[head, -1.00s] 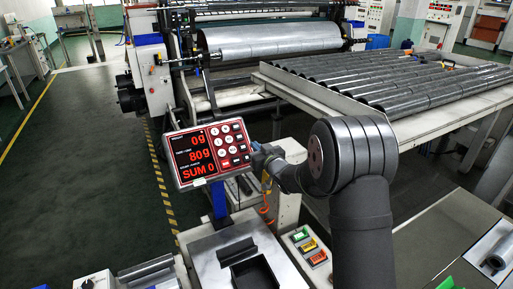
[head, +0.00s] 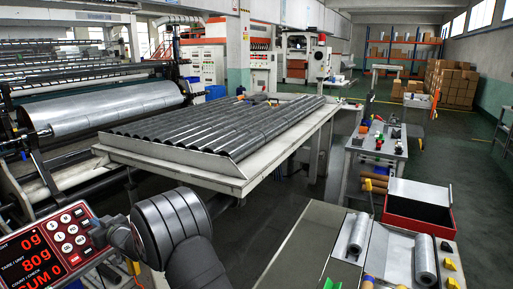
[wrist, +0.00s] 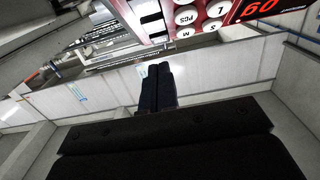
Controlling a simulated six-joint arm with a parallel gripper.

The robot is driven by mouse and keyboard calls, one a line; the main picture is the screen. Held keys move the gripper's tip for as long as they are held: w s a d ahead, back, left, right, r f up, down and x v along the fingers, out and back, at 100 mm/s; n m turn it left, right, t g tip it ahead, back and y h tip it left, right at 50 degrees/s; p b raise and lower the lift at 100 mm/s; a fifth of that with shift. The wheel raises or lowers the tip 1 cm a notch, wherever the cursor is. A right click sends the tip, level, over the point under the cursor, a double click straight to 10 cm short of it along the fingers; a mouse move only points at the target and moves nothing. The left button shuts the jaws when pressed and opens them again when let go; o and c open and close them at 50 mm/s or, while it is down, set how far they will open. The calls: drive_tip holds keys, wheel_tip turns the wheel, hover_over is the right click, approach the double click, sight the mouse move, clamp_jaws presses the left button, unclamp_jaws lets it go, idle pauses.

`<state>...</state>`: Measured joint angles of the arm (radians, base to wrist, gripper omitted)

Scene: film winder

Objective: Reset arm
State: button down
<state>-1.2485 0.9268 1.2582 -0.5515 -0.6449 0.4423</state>
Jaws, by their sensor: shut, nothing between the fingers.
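My gripper (wrist: 157,78) shows in the wrist view as two dark fingers pressed together, shut with nothing between them. The red-and-white button panel of the scale display (wrist: 195,15) is at the top of that view, beyond the fingertips. In the head view my arm (head: 175,230) is bent at the lower left, beside the display (head: 45,245), which reads 0g and 80g. The fingers cannot be made out there.
A white table (head: 225,175) bears several dark rolls behind my arm. At the right is a grey bench (head: 295,250) with silver rolls (head: 425,260) and an open red box (head: 420,210). A film winder roll (head: 110,108) stands at the left. Dark floor is open beyond the bench.

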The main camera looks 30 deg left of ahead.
drive_tip(key=shift+a, duration=1.2)
drive_tip(key=shift+r, duration=0.2)
drive_tip(key=shift+s+d+r, duration=0.1)
drive_tip(key=shift+d, duration=0.95)
drive_tip(key=shift+d+r, duration=0.1)
drive_tip(key=shift+d, duration=0.95)
